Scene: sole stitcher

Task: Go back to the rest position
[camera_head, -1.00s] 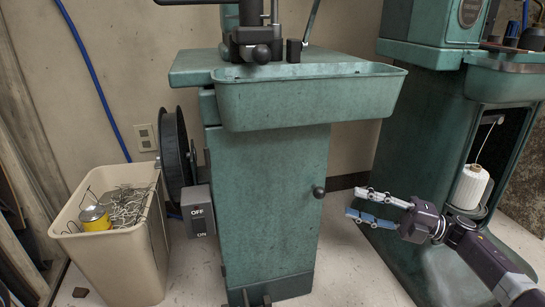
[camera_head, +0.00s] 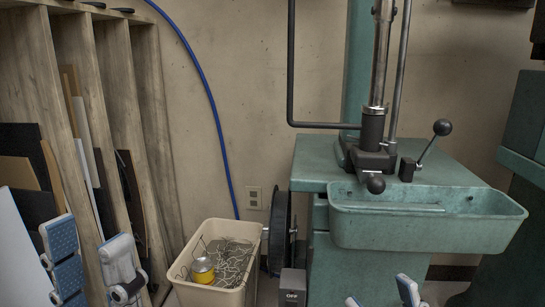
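My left gripper (camera_head: 90,256) is at the lower left, in front of the wooden rack. Its two white fingers with blue pads stand upright and apart, with nothing between them. My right gripper (camera_head: 381,296) shows only its two fingertips at the bottom edge, in front of the green machine's body. They are apart and nothing shows between them; the rest of it is below the frame.
A green machine (camera_head: 330,172) with a tray (camera_head: 430,228) and a lever stands at centre right. A beige bin (camera_head: 210,296) holds wire pieces and a yellow can (camera_head: 203,269). A wooden rack (camera_head: 150,110) with boards stands left. Another green machine (camera_head: 525,130) is at the right edge.

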